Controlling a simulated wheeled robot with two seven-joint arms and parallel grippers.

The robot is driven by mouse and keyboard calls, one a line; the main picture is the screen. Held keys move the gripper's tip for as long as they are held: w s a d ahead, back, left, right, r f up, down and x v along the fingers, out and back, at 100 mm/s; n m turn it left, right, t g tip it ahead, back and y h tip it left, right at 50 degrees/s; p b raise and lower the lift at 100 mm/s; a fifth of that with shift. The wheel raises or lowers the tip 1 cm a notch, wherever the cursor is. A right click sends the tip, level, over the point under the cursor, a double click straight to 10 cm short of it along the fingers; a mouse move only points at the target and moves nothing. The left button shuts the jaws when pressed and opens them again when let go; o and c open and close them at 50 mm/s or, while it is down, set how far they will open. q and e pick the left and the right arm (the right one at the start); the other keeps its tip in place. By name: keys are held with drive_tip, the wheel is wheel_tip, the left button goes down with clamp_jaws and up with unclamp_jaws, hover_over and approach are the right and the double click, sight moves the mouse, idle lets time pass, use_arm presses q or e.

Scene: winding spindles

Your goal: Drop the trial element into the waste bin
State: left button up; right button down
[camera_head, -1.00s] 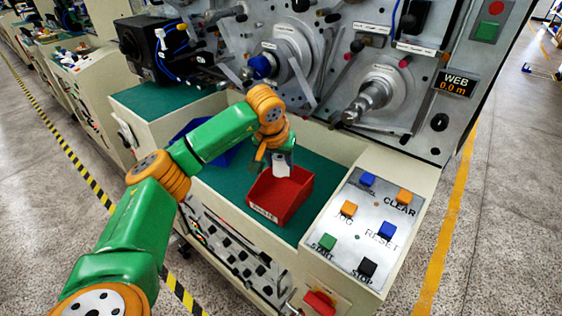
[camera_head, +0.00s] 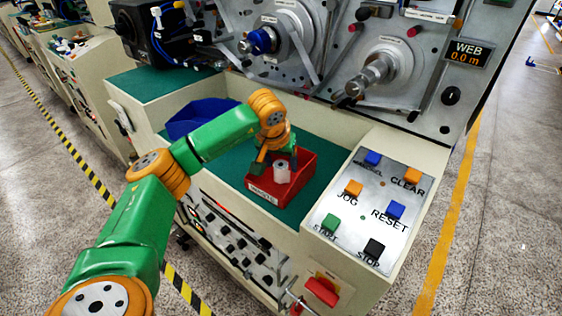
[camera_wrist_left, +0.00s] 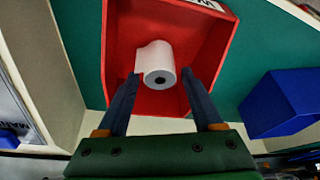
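The trial element appears to be the small white roll (camera_head: 282,172), with a dark hole in its end. It is within the walls of the red bin (camera_head: 303,178); I cannot tell whether it touches the floor. My left gripper (camera_head: 274,160) is low over the bin, close to the roll. In the left wrist view the fingers (camera_wrist_left: 160,76) are spread, with the roll (camera_wrist_left: 153,58) between and beyond their tips. A gap shows beside the right finger. The red bin (camera_wrist_left: 120,35) surrounds the roll there. My right gripper is out of view.
A blue bin (camera_head: 198,118) stands to the left on the green worktop (camera_head: 232,168); it also shows in the left wrist view (camera_wrist_left: 275,105). A button panel (camera_head: 368,208) is to the right. The machine face with spindles (camera_head: 372,75) rises behind.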

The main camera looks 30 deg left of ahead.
use_arm(q)
drive_tip(key=shift+o, duration=0.4)
drive_tip(key=shift+r, duration=0.1)
drive_tip(key=b+v, duration=0.1)
drive_tip(key=v, duration=0.6)
idle(0.3)
